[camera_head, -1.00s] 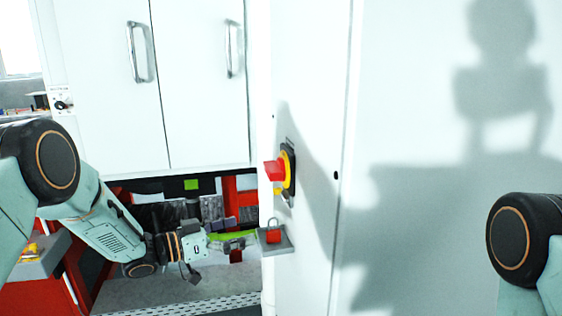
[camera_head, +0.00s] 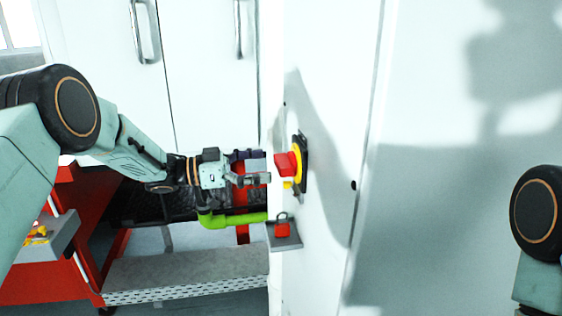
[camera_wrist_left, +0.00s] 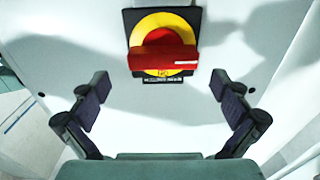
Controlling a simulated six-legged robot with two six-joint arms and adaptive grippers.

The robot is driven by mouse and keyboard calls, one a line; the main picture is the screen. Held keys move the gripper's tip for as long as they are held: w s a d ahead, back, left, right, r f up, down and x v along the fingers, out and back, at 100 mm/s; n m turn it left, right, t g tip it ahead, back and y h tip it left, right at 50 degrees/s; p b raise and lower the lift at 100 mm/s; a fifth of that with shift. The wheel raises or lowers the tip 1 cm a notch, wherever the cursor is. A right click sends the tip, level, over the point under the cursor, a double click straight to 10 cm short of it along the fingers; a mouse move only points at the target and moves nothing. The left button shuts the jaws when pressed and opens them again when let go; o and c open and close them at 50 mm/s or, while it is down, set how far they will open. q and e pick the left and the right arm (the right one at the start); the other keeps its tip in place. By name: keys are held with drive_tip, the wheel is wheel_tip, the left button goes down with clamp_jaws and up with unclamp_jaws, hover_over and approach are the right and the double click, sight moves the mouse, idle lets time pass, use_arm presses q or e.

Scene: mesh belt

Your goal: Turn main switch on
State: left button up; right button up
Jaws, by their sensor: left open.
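The main switch (camera_head: 287,163) is a red handle on a yellow disc with a black backing plate, on the white cabinet panel. In the left wrist view the red handle (camera_wrist_left: 163,52) lies crosswise at the top middle, on its yellow disc. My left gripper (camera_head: 258,167) is open and empty, its fingers pointing at the switch from the left in the head view, close to it. In the left wrist view the fingers (camera_wrist_left: 160,97) are spread wide, with the handle beyond and above the gap between them. My right gripper is not in view.
A red padlock (camera_head: 282,230) sits on a small grey ledge (camera_head: 286,244) just below the switch. White cabinet doors (camera_head: 205,75) with handles stand behind my left arm. A red frame (camera_head: 40,275) and a green pipe (camera_head: 235,219) are lower left. The panel right of the switch is clear.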

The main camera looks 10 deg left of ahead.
sight(277, 164)
use_arm(q)
drive_tip(key=x, duration=0.4)
drive_tip(key=shift+w+d+f, duration=0.1)
drive_tip(key=shift+w+f, duration=0.3)
drive_tip(key=shift+s+r, duration=0.35)
drive_tip(key=shift+s, duration=0.1)
drive_tip(key=shift+w+d+f, duration=0.1)
drive_tip(key=shift+w, duration=0.1)
drive_tip(key=shift+c, duration=0.3)
drive_tip(key=shift+w+d+f, duration=0.1)
drive_tip(key=shift+w+f, duration=0.1)
drive_tip(key=shift+w, duration=0.15)
drive_tip(key=c, duration=0.3)
drive_tip(key=shift+s+r, duration=0.15)
drive_tip(key=shift+s, duration=0.1)
drive_tip(key=c, duration=0.7)
drive_tip(key=shift+c, duration=0.3)
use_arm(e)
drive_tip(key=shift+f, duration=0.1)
